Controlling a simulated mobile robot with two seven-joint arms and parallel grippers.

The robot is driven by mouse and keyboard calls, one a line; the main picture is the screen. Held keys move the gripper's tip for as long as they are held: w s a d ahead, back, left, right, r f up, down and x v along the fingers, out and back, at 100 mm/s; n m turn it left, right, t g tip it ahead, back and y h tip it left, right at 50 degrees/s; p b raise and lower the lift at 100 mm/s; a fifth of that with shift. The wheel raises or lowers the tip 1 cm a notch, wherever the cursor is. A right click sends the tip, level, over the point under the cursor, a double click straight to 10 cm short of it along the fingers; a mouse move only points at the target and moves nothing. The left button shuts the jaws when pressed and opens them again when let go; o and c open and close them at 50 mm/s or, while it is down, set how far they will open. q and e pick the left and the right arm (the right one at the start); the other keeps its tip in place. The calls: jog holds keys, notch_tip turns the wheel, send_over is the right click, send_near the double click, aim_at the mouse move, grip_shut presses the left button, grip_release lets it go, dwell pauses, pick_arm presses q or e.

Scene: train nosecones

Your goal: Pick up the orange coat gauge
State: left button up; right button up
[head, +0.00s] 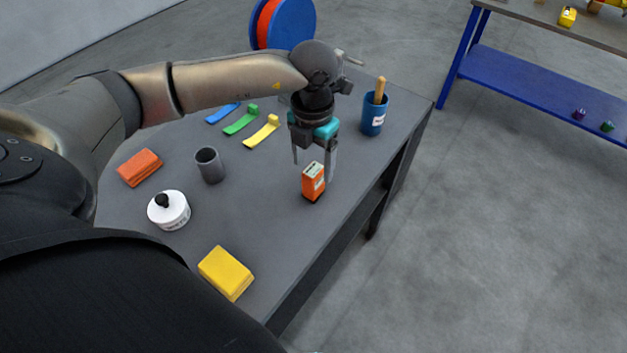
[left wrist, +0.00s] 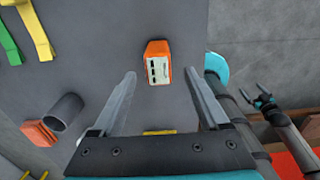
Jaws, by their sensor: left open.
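The orange coat gauge (head: 313,186) stands upright on the grey table, with a pale panel on its top and a dark base. In the left wrist view the coat gauge (left wrist: 157,62) shows from above, just beyond the fingertips and between their lines. My left gripper (head: 314,170) points down over the gauge, with its fingers apart and nothing held. In the left wrist view my left gripper (left wrist: 160,76) has one finger on each side; contact with the gauge cannot be told. My right gripper (left wrist: 254,92) shows small at the right of the left wrist view, fingers apart.
A blue cup (head: 373,114) with a wooden handle stands behind right. Yellow (head: 262,131), green and blue strips lie behind left. A grey cup (head: 209,165), white container (head: 169,210), orange block (head: 140,167) and yellow block (head: 226,272) stand left and front. The table's right edge is near.

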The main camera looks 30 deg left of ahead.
aim_at(314, 169)
pick_arm(q)
jog(key=f, duration=0.5)
jog(key=shift+w+a, duration=0.1)
jog(key=shift+w, duration=0.1)
jog(key=shift+c, duration=0.4)
grip_shut()
